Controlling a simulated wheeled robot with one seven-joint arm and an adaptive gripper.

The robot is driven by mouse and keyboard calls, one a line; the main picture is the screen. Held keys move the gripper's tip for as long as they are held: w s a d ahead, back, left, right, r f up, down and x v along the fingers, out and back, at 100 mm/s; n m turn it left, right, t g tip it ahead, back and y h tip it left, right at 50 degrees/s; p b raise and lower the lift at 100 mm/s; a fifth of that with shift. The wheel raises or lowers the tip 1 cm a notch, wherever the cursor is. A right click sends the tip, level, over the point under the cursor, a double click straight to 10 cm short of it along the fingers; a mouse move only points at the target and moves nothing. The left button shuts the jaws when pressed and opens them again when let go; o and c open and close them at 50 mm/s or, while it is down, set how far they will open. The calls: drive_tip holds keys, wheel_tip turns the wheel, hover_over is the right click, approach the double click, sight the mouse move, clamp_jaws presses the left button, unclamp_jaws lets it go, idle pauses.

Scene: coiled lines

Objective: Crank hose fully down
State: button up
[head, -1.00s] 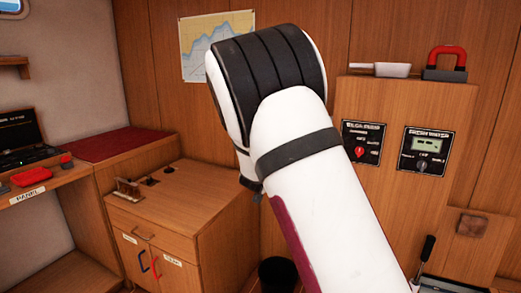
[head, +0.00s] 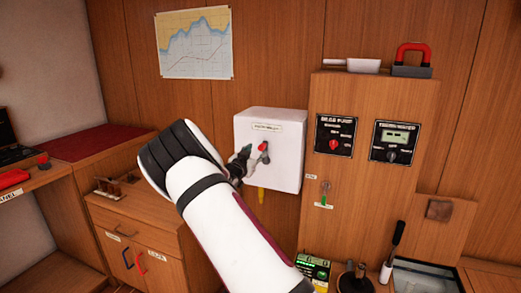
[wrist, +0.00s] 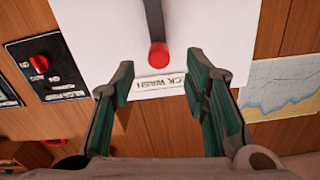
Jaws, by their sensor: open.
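A white wall box (head: 287,150) with a label hangs on the wood panelling. A crank with a red knob (head: 263,147) sticks out of its front, and a short yellow hose end (head: 261,194) shows below the box. My gripper (head: 243,160) is just left of the crank, apart from the knob. In the wrist view, my gripper (wrist: 166,82) is open, its green-lined fingers on either side of the view with the red knob (wrist: 158,55) beyond the tips, between them. The crank arm (wrist: 154,20) runs up from the knob there. Nothing is between the fingers.
A wooden cabinet right of the box carries a bilge pump panel (head: 335,134) and another panel with a display (head: 394,142). A white pan (head: 350,66) and a red-handled block (head: 412,58) sit on top. A low cupboard (head: 140,235) stands left. A chart (head: 194,42) hangs above.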

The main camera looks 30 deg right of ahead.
sight(260, 149)
drive_tip(key=x, duration=0.6)
clamp_jaws()
